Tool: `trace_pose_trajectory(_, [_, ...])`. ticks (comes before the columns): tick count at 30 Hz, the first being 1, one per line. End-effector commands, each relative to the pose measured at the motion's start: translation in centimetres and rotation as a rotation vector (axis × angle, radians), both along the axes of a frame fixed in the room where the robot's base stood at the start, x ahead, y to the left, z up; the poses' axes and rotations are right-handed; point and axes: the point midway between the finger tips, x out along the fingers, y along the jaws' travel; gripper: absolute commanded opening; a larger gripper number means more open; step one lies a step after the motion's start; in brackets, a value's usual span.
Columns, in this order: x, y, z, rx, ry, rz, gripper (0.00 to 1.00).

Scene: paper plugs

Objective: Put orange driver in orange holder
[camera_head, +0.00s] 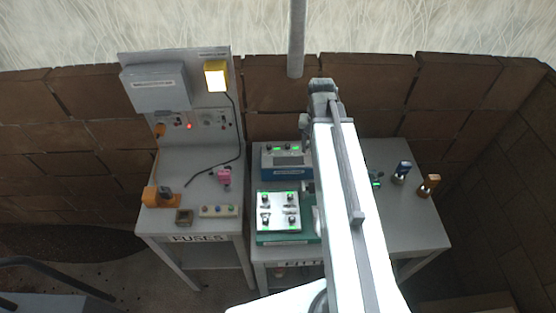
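An orange-handled piece (429,184), which looks like the orange driver, stands upright at the right edge of the right table. My white arm reaches up the picture over the right table. My gripper's fingers do not show; the arm hides what is beneath it.
The right table (418,232) also bears a blue-grey box (286,162) and a panel with green lights (278,211). The left "FUSES" table (190,226) holds a pink piece (224,177), a button strip (218,211) and a backboard with a yellow lamp (216,76). A gap separates the tables.

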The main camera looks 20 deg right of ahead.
Motion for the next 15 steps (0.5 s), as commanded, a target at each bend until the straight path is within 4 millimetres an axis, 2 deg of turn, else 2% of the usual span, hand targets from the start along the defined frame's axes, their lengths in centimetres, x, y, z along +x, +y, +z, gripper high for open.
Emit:
trace_pose_trajectory(1, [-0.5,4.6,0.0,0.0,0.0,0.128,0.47])
trace_pose_trajectory(3, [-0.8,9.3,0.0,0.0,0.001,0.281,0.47])
trace_pose_trajectory(6, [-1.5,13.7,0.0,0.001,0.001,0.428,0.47])
trace_pose_trajectory(9, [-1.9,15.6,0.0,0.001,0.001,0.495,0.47])
trace_pose_trajectory(15, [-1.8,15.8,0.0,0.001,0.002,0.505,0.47])
